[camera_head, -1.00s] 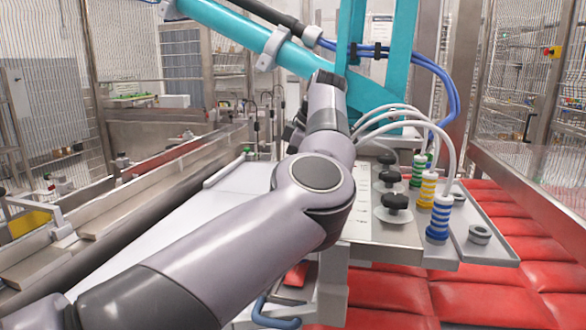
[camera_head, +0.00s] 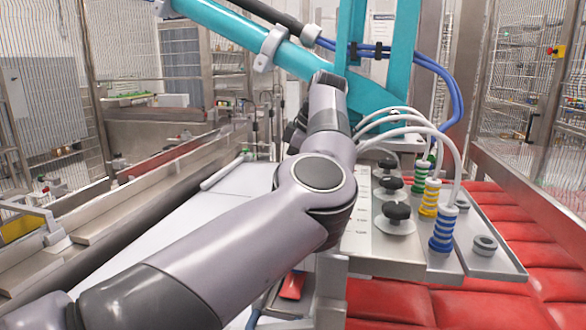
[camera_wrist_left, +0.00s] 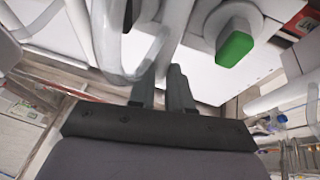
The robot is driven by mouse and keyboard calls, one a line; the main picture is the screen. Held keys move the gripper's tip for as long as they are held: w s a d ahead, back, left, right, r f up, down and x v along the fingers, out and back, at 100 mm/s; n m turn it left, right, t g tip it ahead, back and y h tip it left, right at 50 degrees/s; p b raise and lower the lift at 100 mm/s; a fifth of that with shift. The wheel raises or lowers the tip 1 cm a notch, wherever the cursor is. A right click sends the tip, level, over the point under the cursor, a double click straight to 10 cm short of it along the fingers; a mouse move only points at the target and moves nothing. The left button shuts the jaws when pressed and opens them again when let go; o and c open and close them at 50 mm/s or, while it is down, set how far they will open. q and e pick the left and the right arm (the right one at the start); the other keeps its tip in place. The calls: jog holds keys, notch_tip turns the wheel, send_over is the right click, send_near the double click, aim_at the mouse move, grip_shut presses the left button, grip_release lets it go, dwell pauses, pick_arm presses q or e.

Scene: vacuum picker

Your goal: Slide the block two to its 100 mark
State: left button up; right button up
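Black-knobbed blocks sit in a row on a pale plate with scale marks (camera_head: 362,225) in the head view: a front one (camera_head: 397,211), a middle one (camera_head: 391,184) and a back one (camera_head: 387,163). I cannot read which is block two or its 100 mark. My left arm crosses the head view and hides its own gripper. In the left wrist view my left gripper (camera_wrist_left: 163,72) shows two dark fingers a small gap apart, with nothing visible between them. A pale hose (camera_wrist_left: 125,70) curves just beyond the fingertips. My right gripper is not in view.
White hoses rise from striped fittings: blue (camera_head: 443,230), yellow (camera_head: 430,197) and green (camera_head: 421,176). A metal ring (camera_head: 485,245) sits on the right plate. Red padding (camera_head: 480,305) lies beneath. A green-capped part (camera_wrist_left: 234,48) is near the left gripper.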

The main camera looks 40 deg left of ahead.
pick_arm(q)
jog(key=o, duration=0.4)
jog(key=shift+w+a, duration=0.1)
jog(key=shift+w, duration=0.15)
jog(key=v, duration=0.7)
jog(key=shift+s+r, duration=0.1)
